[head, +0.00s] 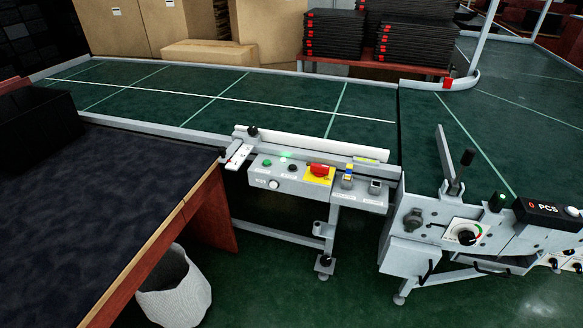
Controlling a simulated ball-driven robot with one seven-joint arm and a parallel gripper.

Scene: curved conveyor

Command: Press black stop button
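A grey control panel (285,186) is fixed to the side of the conveyor near the middle of the head view. A small black button (292,168) sits on its top face, between a green button (267,162) on the left and a red mushroom button on a yellow plate (319,170) on the right. A white knob (274,184) is on the panel's front. The black button looks unobstructed. Its label is too small to read. My gripper is not in view.
A dark-topped table (120,190) with a black bin (38,130) fills the left side. A white basket (175,290) stands on the floor beside it. A machine with a lever and counter (545,209) stands at right. The green floor (310,300) before the panel is mostly clear.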

